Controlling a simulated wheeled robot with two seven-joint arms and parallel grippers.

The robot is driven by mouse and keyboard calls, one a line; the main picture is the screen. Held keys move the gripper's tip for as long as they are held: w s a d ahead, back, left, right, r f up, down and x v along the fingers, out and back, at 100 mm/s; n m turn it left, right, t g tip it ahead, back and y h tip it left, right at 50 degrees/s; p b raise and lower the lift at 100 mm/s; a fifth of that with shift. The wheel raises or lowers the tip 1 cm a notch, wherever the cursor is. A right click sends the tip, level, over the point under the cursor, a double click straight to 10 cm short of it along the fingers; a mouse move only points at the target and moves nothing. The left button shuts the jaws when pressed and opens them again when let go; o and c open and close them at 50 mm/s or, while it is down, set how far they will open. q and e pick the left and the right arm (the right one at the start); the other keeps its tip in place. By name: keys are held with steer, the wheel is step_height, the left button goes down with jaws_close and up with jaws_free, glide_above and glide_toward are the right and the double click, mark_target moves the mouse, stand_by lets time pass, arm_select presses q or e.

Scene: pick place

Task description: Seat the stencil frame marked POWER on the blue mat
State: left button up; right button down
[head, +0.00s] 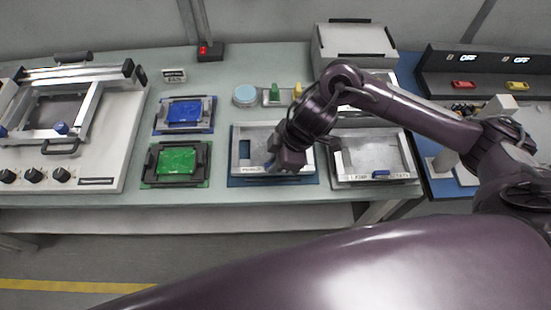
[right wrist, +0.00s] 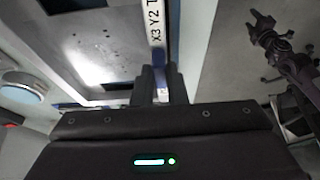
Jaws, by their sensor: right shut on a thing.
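A silver stencil frame (head: 243,150) with a white label, too small to read surely, is over the blue mat (head: 240,183). The mat shows along its left and front edges. I cannot tell whether the frame rests fully flat. My right gripper (head: 280,165) is shut on the front bar of this frame, at its blue tab. The arm hides the frame's right part. My left gripper (right wrist: 262,32) shows small in the right wrist view, its fingers apart.
A second stencil frame (head: 345,180) lies just to the right. Green (head: 178,183) and blue (head: 163,130) boards in holders stand left, with a printer (head: 110,140) beyond. A round light-blue tub (head: 245,95) and a grey box (head: 353,45) are behind.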

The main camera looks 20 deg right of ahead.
steer(key=shift+f, duration=0.75)
stand_by(0.9)
steer(key=c, duration=1.4)
jaws_free()
steer(key=c, duration=0.3)
steer(key=shift+c, duration=0.2)
step_height(320, 180, up, 7)
steer(key=p, duration=0.8)
steer(key=shift+s+f, duration=0.1)
